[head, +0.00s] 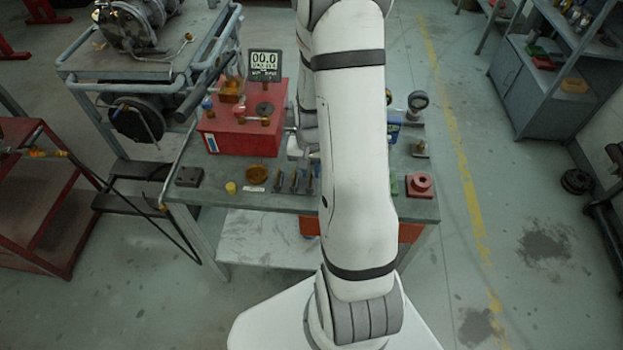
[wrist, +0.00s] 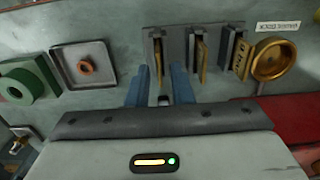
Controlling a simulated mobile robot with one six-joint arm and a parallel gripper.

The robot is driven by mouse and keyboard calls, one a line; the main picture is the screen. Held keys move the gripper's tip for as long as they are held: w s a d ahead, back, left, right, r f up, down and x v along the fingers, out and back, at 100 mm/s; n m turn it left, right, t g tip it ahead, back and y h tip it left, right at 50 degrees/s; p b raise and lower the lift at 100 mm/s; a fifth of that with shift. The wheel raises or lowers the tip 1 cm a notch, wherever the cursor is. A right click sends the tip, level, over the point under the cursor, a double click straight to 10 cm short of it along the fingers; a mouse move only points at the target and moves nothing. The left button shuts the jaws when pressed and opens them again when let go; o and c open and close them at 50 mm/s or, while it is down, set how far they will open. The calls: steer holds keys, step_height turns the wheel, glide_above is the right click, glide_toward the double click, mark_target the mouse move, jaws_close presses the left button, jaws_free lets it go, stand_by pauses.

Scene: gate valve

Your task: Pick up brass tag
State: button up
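In the wrist view, several thin brass pieces stand in dark grey slotted holders. The rightmost brass tag (wrist: 243,60) shows stamped marks on its face. I cannot tell which one is the task's tag. My gripper (wrist: 157,78) has two blue fingers, apart, one on each side of the left piece's holder (wrist: 157,40); nothing is seen clamped.
A round brass cup (wrist: 274,60) stands beside the rightmost tag, near a white label (wrist: 278,26). A square tray with a copper ring (wrist: 86,67) and a green block (wrist: 28,80) lie left. In the head view, a red box (head: 240,138) stands behind on the workbench (head: 215,187).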

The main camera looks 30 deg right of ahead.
jaws_close()
